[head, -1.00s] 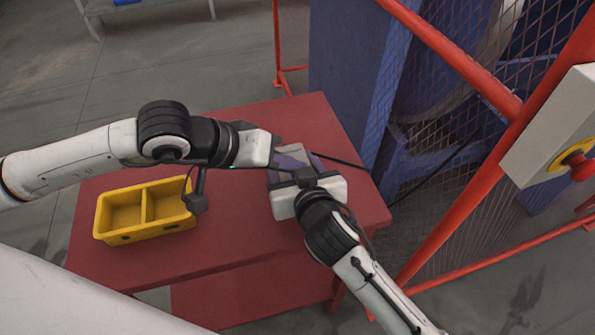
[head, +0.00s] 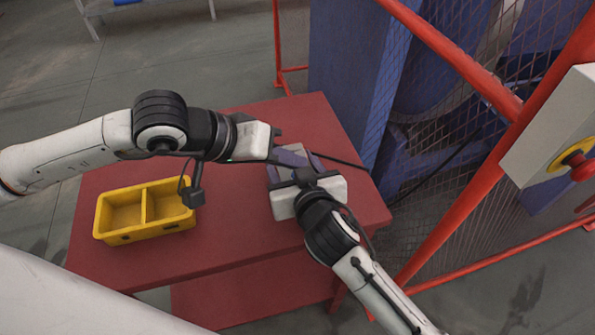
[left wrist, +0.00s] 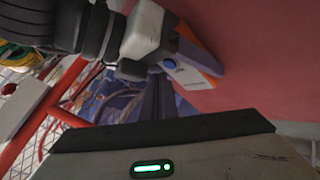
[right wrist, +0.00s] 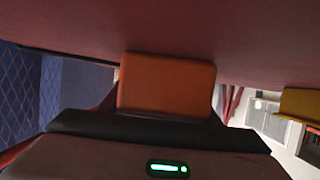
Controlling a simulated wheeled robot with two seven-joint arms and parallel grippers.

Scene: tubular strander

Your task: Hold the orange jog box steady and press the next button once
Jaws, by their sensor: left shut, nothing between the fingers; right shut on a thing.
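The jog box (head: 291,160) is mostly hidden between the grippers in the head view, above the red table. Its orange side (right wrist: 167,84) fills the middle of the right wrist view. The left wrist view shows its grey face and orange edge (left wrist: 208,73), with a blue button (left wrist: 169,65). My right gripper (head: 297,172) is shut on the box from the near side. My left gripper (head: 279,146) is shut and empty at the box's far left. Its dark fingers (left wrist: 165,92) point towards the button end; I cannot tell whether they touch.
The red table (head: 225,130) carries a yellow two-part bin (head: 146,235) at the left. A black cable (head: 342,161) runs right from the box. A red-framed mesh guard (head: 455,150) and a box with a red stop button (head: 580,165) stand at the right.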

